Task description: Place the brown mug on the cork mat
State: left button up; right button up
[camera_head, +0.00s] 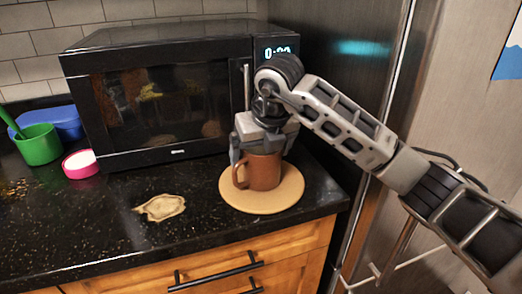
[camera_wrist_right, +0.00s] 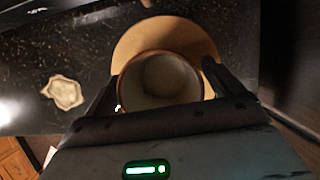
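The brown mug (camera_head: 262,172) stands upright over the middle of the round cork mat (camera_head: 262,206) and appears to rest on it. Its handle points left. My right gripper (camera_head: 264,150) comes down from above, with a finger at each side of the mug's upper part. In the right wrist view, the mug's pale inside (camera_wrist_right: 160,78) is empty and its rim sits between the two fingers (camera_wrist_right: 160,75), which look closed against it. The cork mat (camera_wrist_right: 165,32) shows behind the rim there. My left gripper is not in view.
A black microwave (camera_head: 165,95) stands right behind the mat. A beige, irregular flat piece (camera_head: 162,207) lies on the counter to the left. A pink tub (camera_head: 80,164), a green cup (camera_head: 38,145) and a blue container (camera_head: 62,122) are farther left. The counter's front edge is close to the mat.

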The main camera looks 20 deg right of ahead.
jog(key=v, duration=1.2)
jog(key=shift+r, duration=0.1)
